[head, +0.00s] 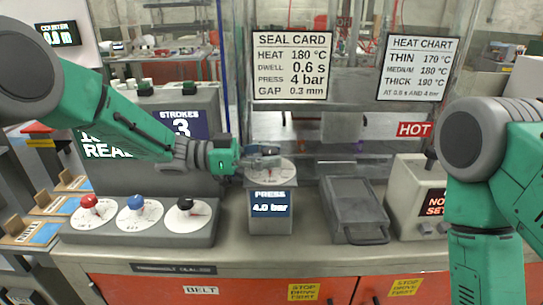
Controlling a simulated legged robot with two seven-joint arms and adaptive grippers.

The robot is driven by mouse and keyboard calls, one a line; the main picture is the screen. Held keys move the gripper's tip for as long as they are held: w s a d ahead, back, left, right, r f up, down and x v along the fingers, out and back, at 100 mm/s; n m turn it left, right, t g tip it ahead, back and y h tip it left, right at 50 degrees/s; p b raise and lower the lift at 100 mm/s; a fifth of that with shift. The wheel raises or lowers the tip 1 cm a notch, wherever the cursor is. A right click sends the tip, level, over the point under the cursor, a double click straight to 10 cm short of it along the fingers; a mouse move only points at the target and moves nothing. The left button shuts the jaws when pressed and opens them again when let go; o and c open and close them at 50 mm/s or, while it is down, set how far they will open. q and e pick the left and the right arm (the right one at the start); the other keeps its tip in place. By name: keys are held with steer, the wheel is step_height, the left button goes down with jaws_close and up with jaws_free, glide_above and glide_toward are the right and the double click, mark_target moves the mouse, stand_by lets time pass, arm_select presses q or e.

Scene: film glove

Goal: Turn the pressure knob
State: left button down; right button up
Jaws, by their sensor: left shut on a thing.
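The pressure unit (270,212) stands on the middle of the counter, and its display reads PRESS 4.0 bar. A round white dial (286,173) is on its top. My left gripper (268,158) reaches in from the left and is shut on the pressure knob over this dial. The gripper hides most of the knob, so its pointer cannot be read. The seal card (290,65) behind lists PRESS 4 bar. My right arm comes down at the right edge, and its gripper is out of view.
A grey panel with red (89,201), blue (135,202) and black (185,203) knobs stands at the left. A grey lidded tray (355,208) and a box reading NO SET (432,201) stand at the right. Clear panels rise behind.

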arm_select(q)
steer(key=shift+w+r, duration=0.15)
steer(key=shift+r, duration=0.05)
steer(key=c, duration=1.1)
jaws_free()
steer(key=shift+f, duration=0.1)
steer(key=a, duration=1.2)
steer(key=shift+a, duration=0.15)
steer(key=shift+f, duration=0.1)
